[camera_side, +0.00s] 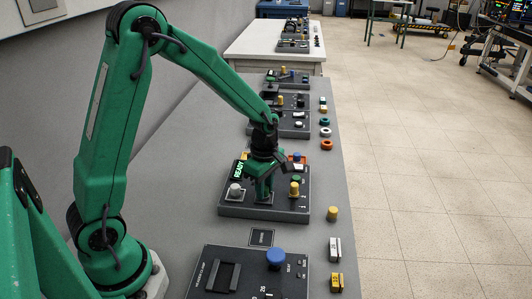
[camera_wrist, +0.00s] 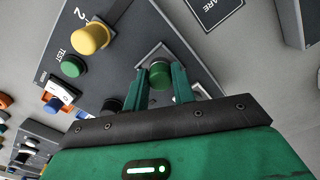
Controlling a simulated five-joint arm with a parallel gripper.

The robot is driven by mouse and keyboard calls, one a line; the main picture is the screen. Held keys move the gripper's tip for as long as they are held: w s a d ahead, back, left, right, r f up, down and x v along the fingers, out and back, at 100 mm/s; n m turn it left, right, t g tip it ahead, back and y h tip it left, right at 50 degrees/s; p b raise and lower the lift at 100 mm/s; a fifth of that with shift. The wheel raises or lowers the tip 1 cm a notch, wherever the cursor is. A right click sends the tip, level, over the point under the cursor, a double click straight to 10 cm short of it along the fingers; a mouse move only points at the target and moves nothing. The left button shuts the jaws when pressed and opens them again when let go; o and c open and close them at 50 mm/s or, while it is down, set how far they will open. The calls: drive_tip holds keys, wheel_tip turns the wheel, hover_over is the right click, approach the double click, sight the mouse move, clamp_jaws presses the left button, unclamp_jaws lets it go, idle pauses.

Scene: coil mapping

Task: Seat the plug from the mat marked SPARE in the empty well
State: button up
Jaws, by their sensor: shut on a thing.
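My gripper (camera_side: 264,194) is low over the front of the grey panel (camera_side: 230,210) in the side view. In the wrist view my gripper (camera_wrist: 161,88) is shut on a green cylindrical plug (camera_wrist: 160,70). The plug is at the square-framed well (camera_wrist: 147,52), between the fingers. I cannot tell how deep it sits, as the fingers hide its lower part. The SPARE mat (camera_side: 262,237) lies on the bench in front of the panel and is bare. Part of the mat (camera_wrist: 213,8) also shows in the wrist view.
A yellow knob (camera_side: 294,188) and a grey knob (camera_side: 235,190) stand on either side of the gripper. A green button (camera_wrist: 73,66) is behind the yellow knob. A nearer panel (camera_side: 225,275) has a blue knob (camera_side: 276,258). Loose parts line the bench's right edge.

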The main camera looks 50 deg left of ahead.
drive_tip(key=o, duration=1.5)
drive_tip(key=shift+o, duration=0.2)
drive_tip(key=shift+r, duration=0.2)
drive_tip(key=shift+r, duration=3.35)
